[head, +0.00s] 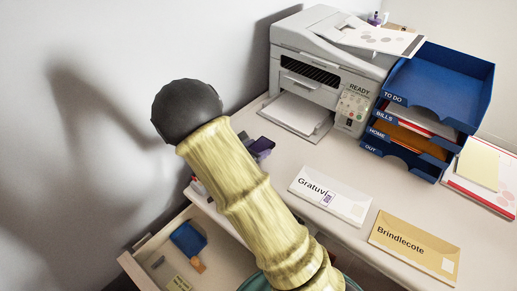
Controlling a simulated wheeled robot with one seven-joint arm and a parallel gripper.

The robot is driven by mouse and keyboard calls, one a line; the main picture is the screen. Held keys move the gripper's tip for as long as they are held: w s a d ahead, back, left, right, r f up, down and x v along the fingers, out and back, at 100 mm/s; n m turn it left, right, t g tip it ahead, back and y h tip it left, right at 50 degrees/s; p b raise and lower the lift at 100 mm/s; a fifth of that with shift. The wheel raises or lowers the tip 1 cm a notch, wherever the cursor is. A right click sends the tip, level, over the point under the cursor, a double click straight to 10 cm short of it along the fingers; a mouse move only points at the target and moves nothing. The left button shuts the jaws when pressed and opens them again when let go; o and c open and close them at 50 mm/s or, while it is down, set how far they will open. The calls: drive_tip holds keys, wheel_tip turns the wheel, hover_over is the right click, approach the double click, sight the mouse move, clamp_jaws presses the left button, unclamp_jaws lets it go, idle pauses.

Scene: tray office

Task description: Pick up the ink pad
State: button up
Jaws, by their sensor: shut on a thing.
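A small dark grey and purple thing (263,147), which looks like the ink pad, shows on the desk just right of my arm and in front of the printer. Its left part is hidden behind my arm, and I cannot tell whether anything touches it. My yellowish arm crosses the middle of the head view up to a black rounded joint. My gripper does not show; the arm hides the area around it.
A printer (320,62) stands at the back, with blue letter trays (455,85) on its right. A white envelope (346,205) and a tan envelope (405,260) lie in front. An open drawer (145,270) at lower left holds a blue item (188,238). The wall is close on the left.

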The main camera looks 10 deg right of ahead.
sight(256, 149)
drive_tip(key=shift+r, duration=0.1)
wheel_tip(256, 149, up, 10)
drive_tip(key=p, duration=0.2)
idle(0.8)
